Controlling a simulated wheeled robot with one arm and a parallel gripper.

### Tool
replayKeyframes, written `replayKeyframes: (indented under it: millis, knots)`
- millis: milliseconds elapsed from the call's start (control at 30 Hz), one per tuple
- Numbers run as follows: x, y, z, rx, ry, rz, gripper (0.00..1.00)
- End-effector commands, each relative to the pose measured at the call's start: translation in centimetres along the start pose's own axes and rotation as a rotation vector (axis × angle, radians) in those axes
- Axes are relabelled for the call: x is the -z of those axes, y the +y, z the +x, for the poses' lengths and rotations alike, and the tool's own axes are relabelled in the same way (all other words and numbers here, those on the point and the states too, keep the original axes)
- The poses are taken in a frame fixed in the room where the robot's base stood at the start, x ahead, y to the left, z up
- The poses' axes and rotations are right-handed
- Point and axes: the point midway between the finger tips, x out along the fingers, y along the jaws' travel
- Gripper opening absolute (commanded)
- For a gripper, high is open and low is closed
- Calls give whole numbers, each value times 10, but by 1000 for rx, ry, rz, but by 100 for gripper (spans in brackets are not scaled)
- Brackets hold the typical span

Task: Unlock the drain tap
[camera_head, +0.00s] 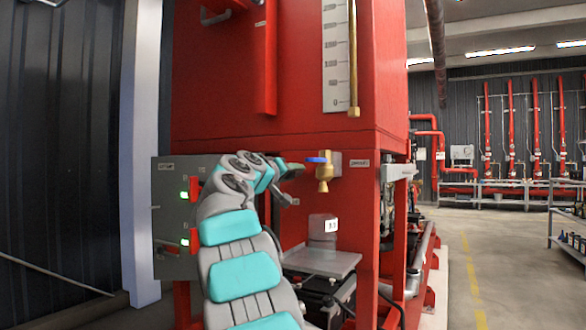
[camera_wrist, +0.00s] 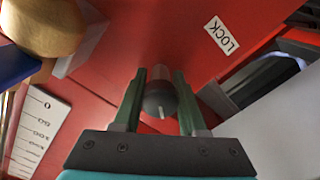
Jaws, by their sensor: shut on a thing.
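The brass drain tap (camera_head: 324,176) with a blue lever (camera_head: 316,160) sticks out of the front of the red tank. Its rounded brass body (camera_wrist: 42,25) fills the upper left corner of the wrist view, with the blue lever (camera_wrist: 14,62) below it. A dark grey round knob (camera_wrist: 160,98) with a white line sits on the red panel. My gripper (camera_wrist: 161,95) is shut on this knob, one finger on each side. A white LOCK label (camera_wrist: 221,34) is on the panel near the knob. In the head view my gripper (camera_head: 291,183) is left of the tap and the knob cannot be made out.
A white level scale (camera_head: 338,58) with a brass tube (camera_head: 353,55) is on the tank above the tap. A grey box (camera_head: 172,215) with green lights stands left of my arm. A metal plate (camera_head: 322,261) lies below the tap. Open floor is at the right.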

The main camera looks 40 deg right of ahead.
Motion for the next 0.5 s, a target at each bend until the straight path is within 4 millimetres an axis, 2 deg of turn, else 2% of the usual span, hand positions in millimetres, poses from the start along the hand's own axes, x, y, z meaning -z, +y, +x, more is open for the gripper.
replayKeyframes:
  millis: [100,500]
  knots:
    - [5,5,-1,-3,2,-109,0]
    - [5,4,-1,-1,0,-486,0]
